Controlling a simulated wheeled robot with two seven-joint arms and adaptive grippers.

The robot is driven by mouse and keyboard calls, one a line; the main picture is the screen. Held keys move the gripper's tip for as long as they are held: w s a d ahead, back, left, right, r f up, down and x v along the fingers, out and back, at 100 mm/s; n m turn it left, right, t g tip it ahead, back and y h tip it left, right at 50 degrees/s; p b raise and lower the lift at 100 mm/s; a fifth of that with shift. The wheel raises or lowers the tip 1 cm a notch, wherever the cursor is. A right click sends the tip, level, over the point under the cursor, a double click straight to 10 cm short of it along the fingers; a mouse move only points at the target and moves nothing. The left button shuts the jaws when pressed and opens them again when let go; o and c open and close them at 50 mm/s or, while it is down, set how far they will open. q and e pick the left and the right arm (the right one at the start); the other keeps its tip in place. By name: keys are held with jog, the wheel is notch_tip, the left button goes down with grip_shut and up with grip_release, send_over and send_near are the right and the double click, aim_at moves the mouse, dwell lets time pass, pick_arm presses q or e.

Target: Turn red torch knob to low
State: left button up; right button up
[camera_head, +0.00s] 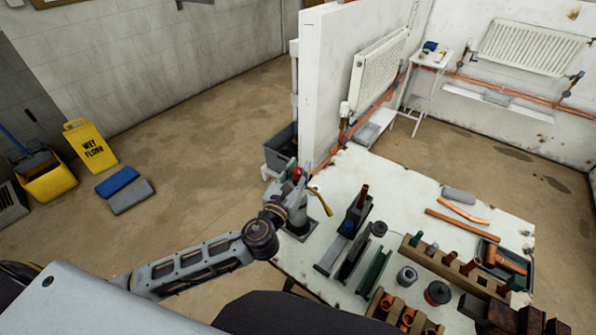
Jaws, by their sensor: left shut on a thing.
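The torch has a red knob (297,172) on top and a curved brass-coloured nozzle (321,201) pointing right and down. It stands upright at the left edge of the pale worktable, over a dark grey base (300,231). My left arm comes in from the lower left. My left gripper (291,174) is at the torch's top, shut on the red knob, and covers much of the torch body. The knob's setting marks are too small to read. My right gripper is not in view.
The worktable (400,195) holds metal holders, wooden racks (430,262) with copper fittings, small tins (407,276) and a dark tray (503,258). A white partition (330,90) with a radiator (378,72) stands behind. A yellow wet-floor sign (90,145) stands at left.

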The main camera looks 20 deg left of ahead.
pick_arm(q)
jog(key=o, duration=1)
jog(key=shift+o, duration=0.2)
jog(key=shift+s, duration=0.15)
jog(key=s+a, duration=0.1)
jog(key=s, duration=1)
jog(key=shift+s, duration=0.35)
